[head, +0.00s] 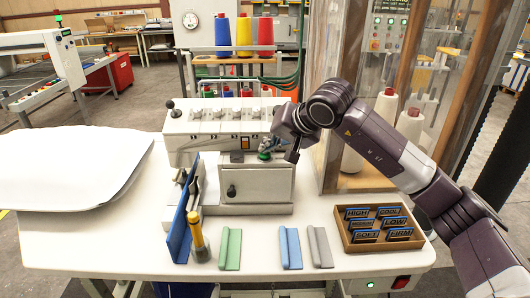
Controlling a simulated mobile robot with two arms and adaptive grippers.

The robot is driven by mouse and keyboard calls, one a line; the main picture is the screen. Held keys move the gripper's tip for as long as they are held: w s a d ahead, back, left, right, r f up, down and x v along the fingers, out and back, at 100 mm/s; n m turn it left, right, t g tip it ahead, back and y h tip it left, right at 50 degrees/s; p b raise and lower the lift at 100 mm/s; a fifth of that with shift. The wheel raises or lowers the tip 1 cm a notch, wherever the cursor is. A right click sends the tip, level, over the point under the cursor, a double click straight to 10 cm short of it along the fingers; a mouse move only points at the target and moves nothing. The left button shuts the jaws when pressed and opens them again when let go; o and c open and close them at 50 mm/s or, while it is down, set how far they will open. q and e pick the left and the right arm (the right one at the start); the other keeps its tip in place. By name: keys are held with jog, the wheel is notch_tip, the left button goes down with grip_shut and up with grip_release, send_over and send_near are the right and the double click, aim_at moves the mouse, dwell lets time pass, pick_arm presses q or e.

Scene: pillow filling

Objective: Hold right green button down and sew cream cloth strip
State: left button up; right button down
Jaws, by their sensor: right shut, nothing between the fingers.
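The cream sewing machine (236,185) stands at the back of the white table. A small green button (264,155) shows on top of its front box, at the right. My right gripper (291,156) reaches in from the right and points down at the box's right top edge, close beside the green button. It is shut and empty. I cannot tell whether it touches the button, since the gripper partly hides that spot. I cannot make out the cream cloth strip. My left gripper is not in view.
A white pillow (70,168) lies on the left. A blue upright plate (181,215), a yellow-handled tool (199,240) and green (230,249), blue (290,247) and grey (319,247) pieces lie in front. A wooden label tray (379,245) sits right, before a glass cabinet (335,100).

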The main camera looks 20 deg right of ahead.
aim_at(267, 155)
dwell(0.5)
jog(key=shift+r+p, duration=0.55)
jog(key=shift+r, duration=0.35)
jog(key=shift+r+p, duration=1.55)
jog(key=shift+r, duration=1.05)
jog(key=shift+f, duration=0.1)
